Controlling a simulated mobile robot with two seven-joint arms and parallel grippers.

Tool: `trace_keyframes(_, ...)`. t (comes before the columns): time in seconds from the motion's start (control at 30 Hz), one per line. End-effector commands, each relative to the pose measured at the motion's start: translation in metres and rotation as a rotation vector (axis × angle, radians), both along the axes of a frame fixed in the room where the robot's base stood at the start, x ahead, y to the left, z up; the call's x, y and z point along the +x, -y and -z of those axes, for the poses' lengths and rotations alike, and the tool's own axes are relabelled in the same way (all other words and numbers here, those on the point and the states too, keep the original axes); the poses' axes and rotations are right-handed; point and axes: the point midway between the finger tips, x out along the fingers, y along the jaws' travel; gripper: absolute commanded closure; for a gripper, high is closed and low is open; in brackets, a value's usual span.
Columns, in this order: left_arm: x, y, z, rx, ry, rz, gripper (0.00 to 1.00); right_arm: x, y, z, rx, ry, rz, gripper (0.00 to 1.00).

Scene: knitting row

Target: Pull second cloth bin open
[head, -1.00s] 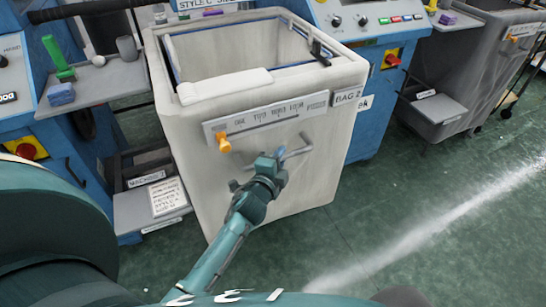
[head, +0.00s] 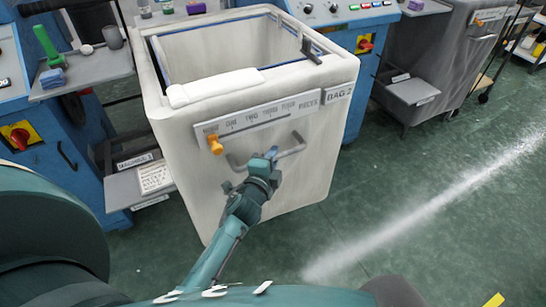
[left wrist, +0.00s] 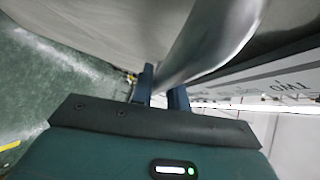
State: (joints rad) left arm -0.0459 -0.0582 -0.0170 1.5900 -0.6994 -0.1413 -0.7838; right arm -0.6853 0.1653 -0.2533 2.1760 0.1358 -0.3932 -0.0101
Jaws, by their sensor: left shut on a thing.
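The second cloth bin (head: 180,150) is a pale cloth box with an open top. It carries a BAG 2 label (head: 339,93) and a scale plate with an orange pointer. It stands in front of the gap between two blue machines. A bent grey bar handle (head: 295,147) is on its front, below the plate. My left gripper (head: 270,156) is shut on this handle, near its middle. In the left wrist view, the dark fingers (left wrist: 160,86) close around the grey handle (left wrist: 215,38), which fills the upper middle. My right gripper is out of view.
A grey shelf (head: 85,72) with a green tool sticks out at the left. A lower tray (head: 125,190) stands close to the bin's left side. Another grey tray (head: 412,90) and a darker bin (head: 455,50) are at the right. Green floor (head: 420,200) is clear in front and right.

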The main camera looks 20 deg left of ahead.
Motion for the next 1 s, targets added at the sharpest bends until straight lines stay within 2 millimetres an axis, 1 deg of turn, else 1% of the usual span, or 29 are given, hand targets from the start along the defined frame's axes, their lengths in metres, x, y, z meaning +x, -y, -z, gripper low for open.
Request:
trace_keyframes(0.33,-0.0002,0.0003,0.0005,-0.001,-0.001,0.001,1.00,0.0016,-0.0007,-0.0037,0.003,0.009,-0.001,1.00)
trace_keyframes(0.37,-0.0002,0.0003,0.0005,-0.001,-0.001,0.001,0.82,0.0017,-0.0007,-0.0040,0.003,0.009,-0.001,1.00)
trace_keyframes(0.6,0.0000,0.0000,0.0003,0.000,0.000,0.000,0.63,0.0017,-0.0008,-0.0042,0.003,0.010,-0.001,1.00)
trace_keyframes(1.0,0.0004,-0.0017,-0.0013,0.000,0.000,0.001,0.62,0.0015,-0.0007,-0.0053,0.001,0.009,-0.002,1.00)
